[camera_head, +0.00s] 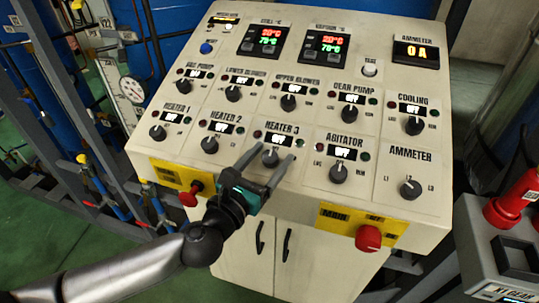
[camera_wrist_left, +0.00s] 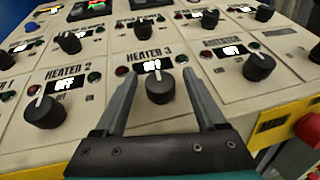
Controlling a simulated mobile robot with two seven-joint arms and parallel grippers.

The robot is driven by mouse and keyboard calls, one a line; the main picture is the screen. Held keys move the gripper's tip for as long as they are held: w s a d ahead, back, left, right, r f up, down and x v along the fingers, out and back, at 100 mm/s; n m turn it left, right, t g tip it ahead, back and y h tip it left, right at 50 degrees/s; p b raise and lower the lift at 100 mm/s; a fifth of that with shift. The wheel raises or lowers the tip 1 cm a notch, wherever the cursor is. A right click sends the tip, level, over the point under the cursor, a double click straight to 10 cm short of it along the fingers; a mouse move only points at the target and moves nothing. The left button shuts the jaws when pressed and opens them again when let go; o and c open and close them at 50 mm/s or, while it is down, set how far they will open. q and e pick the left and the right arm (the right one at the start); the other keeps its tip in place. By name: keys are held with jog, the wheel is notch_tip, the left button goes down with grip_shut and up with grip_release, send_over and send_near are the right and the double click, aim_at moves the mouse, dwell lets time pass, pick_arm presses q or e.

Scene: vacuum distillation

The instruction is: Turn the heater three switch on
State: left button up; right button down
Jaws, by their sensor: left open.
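The heater 3 switch is a black rotary knob (camera_head: 270,158) in the lower row of the cream control panel (camera_head: 305,195), under the label HEATER 3. A small display (camera_head: 277,140) above it reads OFF. My left gripper (camera_head: 268,153) is open, with one finger on each side of the knob. In the left wrist view, the knob (camera_wrist_left: 160,86) stands between the two grey fingers, with visible gaps on both sides and its white mark pointing up. The display there (camera_wrist_left: 158,64) also reads OFF. My right gripper is not in view.
Close neighbours are the heater 2 knob (camera_head: 209,145) and the agitator knob (camera_head: 338,174). A red knob (camera_head: 191,194) sits at the lower left and a red main knob (camera_head: 368,238) at the lower right. A red-topped device (camera_head: 514,200) stands at the right.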

pick_arm(q)
jog(key=shift+w, duration=0.1)
jog(key=shift+c, duration=0.3)
grip_shut()
